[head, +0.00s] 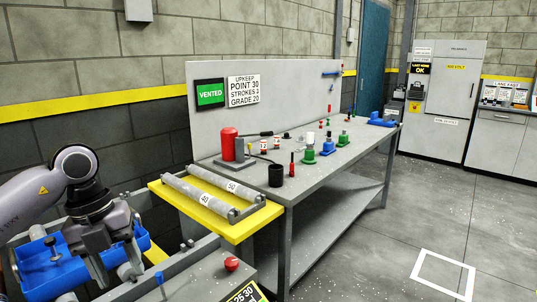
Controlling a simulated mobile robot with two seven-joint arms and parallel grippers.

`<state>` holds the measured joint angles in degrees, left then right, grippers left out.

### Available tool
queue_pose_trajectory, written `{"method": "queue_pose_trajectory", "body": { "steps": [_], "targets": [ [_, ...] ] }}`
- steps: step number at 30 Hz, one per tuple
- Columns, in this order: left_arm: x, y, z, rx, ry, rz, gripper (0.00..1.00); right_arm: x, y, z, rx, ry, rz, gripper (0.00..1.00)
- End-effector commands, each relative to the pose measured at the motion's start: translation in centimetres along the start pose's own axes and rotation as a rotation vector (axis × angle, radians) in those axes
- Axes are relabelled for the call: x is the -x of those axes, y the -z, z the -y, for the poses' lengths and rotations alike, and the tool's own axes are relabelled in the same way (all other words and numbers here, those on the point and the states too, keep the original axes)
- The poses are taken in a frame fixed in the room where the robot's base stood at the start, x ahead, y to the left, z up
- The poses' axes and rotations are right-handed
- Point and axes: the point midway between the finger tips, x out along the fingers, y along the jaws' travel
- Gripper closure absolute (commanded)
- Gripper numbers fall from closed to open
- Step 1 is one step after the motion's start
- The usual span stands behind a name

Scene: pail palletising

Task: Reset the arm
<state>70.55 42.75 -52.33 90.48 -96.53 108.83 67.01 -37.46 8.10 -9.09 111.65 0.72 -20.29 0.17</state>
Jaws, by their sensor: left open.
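My left arm comes in from the left edge and bends down at the wrist. My left gripper (116,262) points downward with its two fingers apart and nothing seen between them. It hangs in front of a blue tray (38,276) at the lower left, and it hides part of that tray. I cannot tell how high above the tray it is. My right gripper is not in view.
A grey workbench (335,160) holds a red cylinder (228,143), a black cup (276,176) and several green and blue fittings. A yellow roller shelf (240,232) juts from its near end. A red button (231,264) sits below.

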Motion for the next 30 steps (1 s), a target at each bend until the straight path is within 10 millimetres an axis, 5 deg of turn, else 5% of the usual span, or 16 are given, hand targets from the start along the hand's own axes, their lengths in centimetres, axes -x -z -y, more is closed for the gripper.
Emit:
{"method": "queue_pose_trajectory", "body": {
  "steps": [3,8,16,23,30],
  "targets": [
    [-3.5,2.8,3.6,-0.115,0.17,-0.127,0.46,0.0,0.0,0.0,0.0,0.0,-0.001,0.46],
    [-6.7,7.8,8.7,-0.228,0.47,-0.31,0.46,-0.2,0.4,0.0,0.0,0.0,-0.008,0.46],
    [-6.9,14.3,15.3,-0.174,1.086,-0.563,0.46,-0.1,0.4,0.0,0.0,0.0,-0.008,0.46],
    [-5.7,13.9,16.7,0.164,1.546,-0.637,0.46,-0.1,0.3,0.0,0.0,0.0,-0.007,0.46],
    [-8.9,9.6,13.3,0.751,1.814,-0.563,0.46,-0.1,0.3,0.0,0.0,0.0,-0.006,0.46]
  ]
}}
